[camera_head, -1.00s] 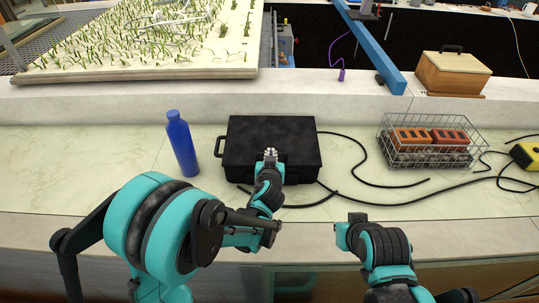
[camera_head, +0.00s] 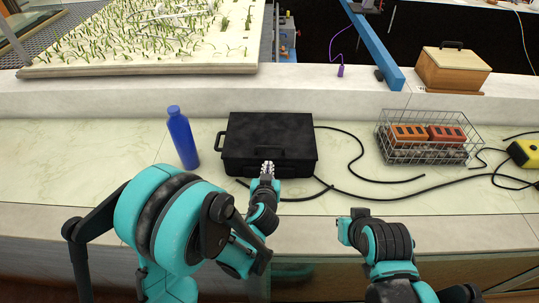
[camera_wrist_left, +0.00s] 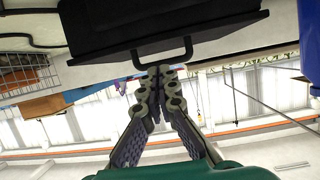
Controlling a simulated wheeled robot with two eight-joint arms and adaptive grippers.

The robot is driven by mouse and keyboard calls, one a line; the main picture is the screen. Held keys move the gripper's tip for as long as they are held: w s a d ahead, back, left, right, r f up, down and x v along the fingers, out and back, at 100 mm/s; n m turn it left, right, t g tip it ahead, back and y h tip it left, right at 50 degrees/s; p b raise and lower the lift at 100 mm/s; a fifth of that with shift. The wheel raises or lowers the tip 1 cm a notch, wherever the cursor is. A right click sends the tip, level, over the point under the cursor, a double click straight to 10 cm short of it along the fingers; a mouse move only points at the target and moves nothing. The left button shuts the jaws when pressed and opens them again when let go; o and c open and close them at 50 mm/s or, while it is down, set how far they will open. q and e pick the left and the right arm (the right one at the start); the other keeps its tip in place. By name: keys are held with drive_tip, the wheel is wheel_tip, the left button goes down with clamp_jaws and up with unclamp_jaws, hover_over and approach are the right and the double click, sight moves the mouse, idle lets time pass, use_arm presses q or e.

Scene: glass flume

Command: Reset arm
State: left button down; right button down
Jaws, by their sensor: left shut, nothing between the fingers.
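My left gripper (camera_head: 267,168) is shut and empty, in front of the near face of a black case (camera_head: 270,138) on the counter. In the left wrist view its fingers (camera_wrist_left: 160,75) meet at their tips, close to a handle of the black case (camera_wrist_left: 150,20); I cannot tell whether they touch it. My right arm (camera_head: 385,250) shows at the lower right of the head view. Its gripper cannot be made out there.
A blue bottle (camera_head: 182,138) stands left of the case. A wire basket (camera_head: 428,156) with brick-like orange and red blocks, black cables (camera_head: 385,199) and a yellow device (camera_head: 523,153) lie to the right. A wooden box (camera_head: 453,72) sits on the ledge behind.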

use_arm(q)
drive_tip(key=shift+s+f, duration=0.4)
drive_tip(key=shift+s, duration=0.35)
drive_tip(key=s+a+r+n+g+y, duration=0.1)
drive_tip(key=s+a+r+g, duration=0.15)
drive_tip(key=a, duration=0.35)
drive_tip(key=s+a+r+g+y, duration=0.1)
drive_tip(key=s+a+r, duration=0.25)
drive_tip(key=a, duration=0.25)
drive_tip(key=s+a+g+h, duration=0.1)
drive_tip(key=s+a+g, duration=0.2)
drive_tip(key=s, duration=1.2)
drive_tip(key=shift+s+a+r+h, duration=0.15)
drive_tip(key=shift+a+r+h, duration=0.15)
drive_tip(key=shift+a, duration=0.2)
